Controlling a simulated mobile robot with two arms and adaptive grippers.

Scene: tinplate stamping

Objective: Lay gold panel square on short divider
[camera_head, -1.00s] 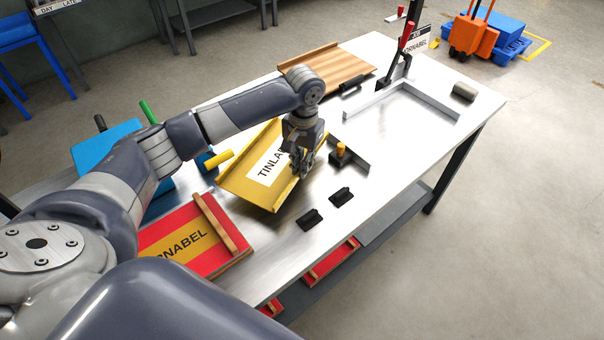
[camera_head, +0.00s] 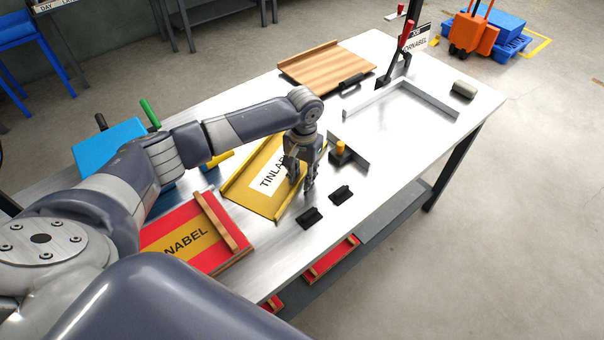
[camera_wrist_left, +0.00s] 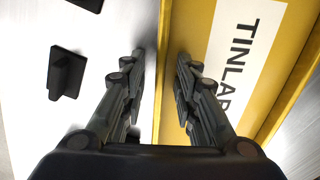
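The gold panel (camera_head: 250,192), with a white TINLAB label, lies on the steel table and appears flat. My left gripper (camera_head: 309,186) is over its near right edge. In the left wrist view the two fingers (camera_wrist_left: 158,95) are apart, with the gold panel's edge (camera_wrist_left: 168,60) between them: one finger is over the panel, the other over bare table. A short grey upright strip (camera_head: 359,160), likely the short divider, stands just right of the gripper beside a yellow-topped black clamp (camera_head: 341,153). My right gripper is out of view.
Two black blocks (camera_head: 310,218) (camera_head: 342,195) sit near the front edge. A red panel (camera_head: 215,258) lies at the near left, a wooden panel (camera_head: 320,66) at the back.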

